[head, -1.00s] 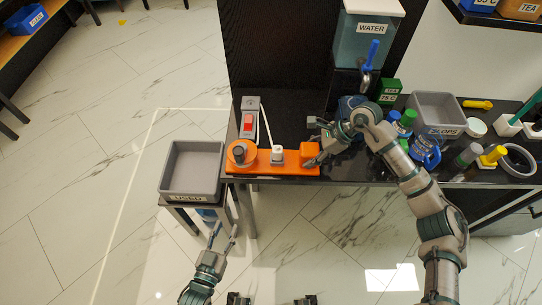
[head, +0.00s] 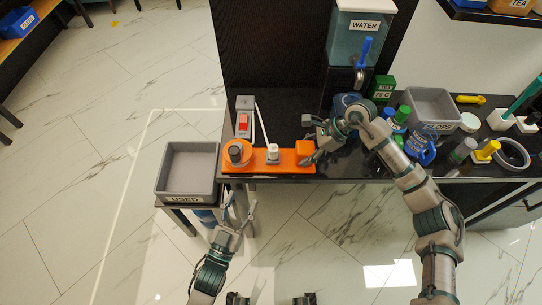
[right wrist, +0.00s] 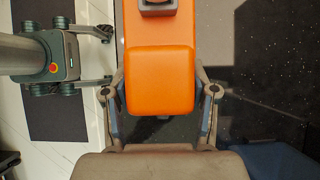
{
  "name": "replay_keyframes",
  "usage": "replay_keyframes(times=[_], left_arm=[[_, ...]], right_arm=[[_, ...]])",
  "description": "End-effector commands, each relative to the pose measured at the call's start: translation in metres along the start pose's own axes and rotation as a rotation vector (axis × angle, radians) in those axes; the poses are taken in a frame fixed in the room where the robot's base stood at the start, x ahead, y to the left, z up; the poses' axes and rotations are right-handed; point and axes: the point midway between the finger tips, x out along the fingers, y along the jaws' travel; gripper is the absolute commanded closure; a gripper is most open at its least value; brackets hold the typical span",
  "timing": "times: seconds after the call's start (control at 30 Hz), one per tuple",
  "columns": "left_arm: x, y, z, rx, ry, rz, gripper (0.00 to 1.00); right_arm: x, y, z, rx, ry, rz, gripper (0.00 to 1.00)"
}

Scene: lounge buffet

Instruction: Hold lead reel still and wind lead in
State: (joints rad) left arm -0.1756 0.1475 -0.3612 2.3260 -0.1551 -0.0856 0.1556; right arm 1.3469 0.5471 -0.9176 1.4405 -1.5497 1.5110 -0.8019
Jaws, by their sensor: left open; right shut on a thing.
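The orange lead reel (head: 270,161) lies along the front left edge of the black counter. Its round drum with a dark knob (head: 236,152) is at the left end, and a white plug (head: 272,152) sits near its middle. A pale lead (head: 262,124) runs back from there beside a grey socket box with a red switch (head: 243,122). My right gripper (head: 309,149) is shut on the reel's orange end block (right wrist: 160,80), with a finger on each side in the right wrist view. My left gripper (head: 240,211) is open and empty, below the counter edge and in front of the drum.
A grey USED tray (head: 187,145) stands left of the counter on a low stand. A water dispenser (head: 360,45), green tea box (head: 382,88), SLOPS tub (head: 433,97) and several bottles crowd the counter to the right. Floor in front is open.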

Motion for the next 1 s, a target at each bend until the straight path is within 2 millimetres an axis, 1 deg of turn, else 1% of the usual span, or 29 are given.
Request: replay_keyframes(times=[0.03,0.1,0.17,0.2,0.27,0.3,0.33,0.4,0.5,0.57,0.63,0.7,0.77,0.87,0.9,0.97,1.0], left_arm=[[0.018,0.012,-0.018,0.014,0.090,0.049,0.43],[0.038,0.033,-0.043,0.029,0.215,0.129,0.43],[0.051,0.053,-0.066,0.048,0.323,0.208,0.43],[0.058,0.068,-0.081,0.062,0.394,0.268,0.43],[0.064,0.091,-0.101,0.086,0.494,0.366,0.43],[0.067,0.107,-0.113,0.104,0.557,0.435,0.43],[0.067,0.119,-0.121,0.120,0.602,0.490,0.43],[0.066,0.145,-0.135,0.163,0.696,0.625,0.43],[0.059,0.181,-0.146,0.237,0.804,0.834,0.43],[0.053,0.199,-0.146,0.290,0.850,0.968,0.43],[0.045,0.215,-0.141,0.362,0.885,1.127,0.43],[0.039,0.226,-0.132,0.445,0.896,1.289,0.43],[0.035,0.231,-0.120,0.522,0.886,1.429,0.43],[0.034,0.226,-0.096,0.670,0.820,1.654,0.43],[0.036,0.220,-0.086,0.734,0.777,1.739,0.43],[0.041,0.206,-0.072,0.834,0.693,1.859,0.43],[0.046,0.194,-0.063,0.904,0.623,1.932,0.43]], right_arm=[[0.007,0.003,-0.006,0.006,0.013,0.016,1.00],[0.007,0.003,-0.006,0.006,0.013,0.016,1.00],[0.007,0.003,-0.006,0.006,0.013,0.016,1.00],[0.007,0.003,-0.006,0.006,0.013,0.016,1.00],[0.007,0.003,-0.006,0.006,0.013,0.016,1.00],[0.007,0.003,-0.006,0.005,0.013,0.016,1.00],[0.007,0.003,-0.006,0.005,0.013,0.015,1.00],[0.007,0.003,-0.006,0.005,0.013,0.015,1.00],[0.007,0.004,-0.006,0.005,0.013,0.015,1.00],[0.007,0.004,-0.006,0.005,0.013,0.015,1.00],[0.007,0.004,-0.006,0.005,0.013,0.015,1.00],[0.007,0.004,-0.006,0.005,0.013,0.015,1.00],[0.007,0.004,-0.006,0.005,0.013,0.015,1.00],[0.007,0.004,-0.006,0.005,0.013,0.014,1.00],[0.007,0.004,-0.006,0.005,0.013,0.014,1.00],[0.006,0.004,-0.006,0.005,0.013,0.014,1.00],[0.006,0.004,-0.006,0.005,0.013,0.014,1.00]])
